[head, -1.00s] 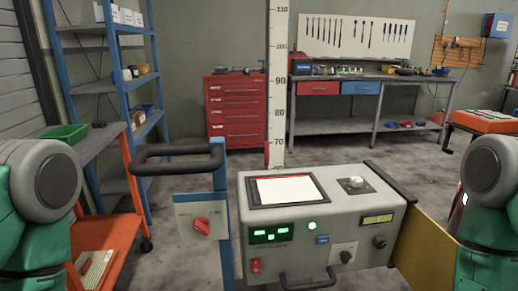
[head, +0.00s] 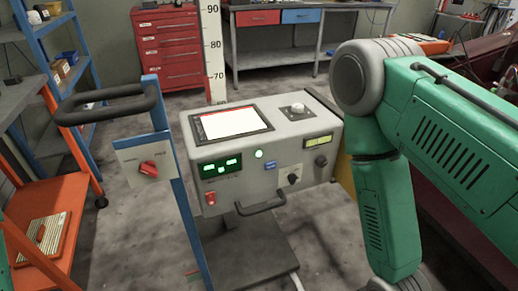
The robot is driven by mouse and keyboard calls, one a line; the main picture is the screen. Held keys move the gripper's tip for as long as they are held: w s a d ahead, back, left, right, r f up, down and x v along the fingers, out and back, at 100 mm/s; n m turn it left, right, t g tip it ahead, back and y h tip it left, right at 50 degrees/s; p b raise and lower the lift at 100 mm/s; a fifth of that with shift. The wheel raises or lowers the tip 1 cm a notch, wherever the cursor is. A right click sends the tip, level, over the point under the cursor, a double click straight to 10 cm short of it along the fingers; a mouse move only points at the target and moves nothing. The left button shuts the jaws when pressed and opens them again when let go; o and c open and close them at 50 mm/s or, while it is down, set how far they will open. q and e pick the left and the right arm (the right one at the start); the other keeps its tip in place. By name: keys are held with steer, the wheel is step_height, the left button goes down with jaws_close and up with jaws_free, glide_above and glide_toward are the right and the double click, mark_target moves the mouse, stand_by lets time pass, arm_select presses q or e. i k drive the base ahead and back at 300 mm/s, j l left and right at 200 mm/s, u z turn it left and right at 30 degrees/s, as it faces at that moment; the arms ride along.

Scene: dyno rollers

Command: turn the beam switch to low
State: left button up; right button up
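A red rotary knob (head: 148,169) sits on a pale switch plate (head: 130,158) fixed to the blue post at the left. Small labels flank it but are too blurred to read. A black rotary knob (head: 293,179) sits on a small light plate on the front of the grey console (head: 225,157). I cannot read which knob is marked as the beam switch. Nothing touches either knob. My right arm crosses the right side of the view and points down, with its gripper beyond the bottom edge.
A black handle (head: 105,103) juts left from the blue post (head: 175,190). Another handle (head: 262,205) is on the console front. An orange cart (head: 50,220) stands at the left. A red tool cabinet (head: 167,50) and workbench (head: 285,45) are behind. Floor shows between cart and post.

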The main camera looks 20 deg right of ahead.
mark_target(292, 178)
steer(key=k+l+u, duration=0.15)
steer(key=l, duration=1.45)
steer(key=i, duration=0.05)
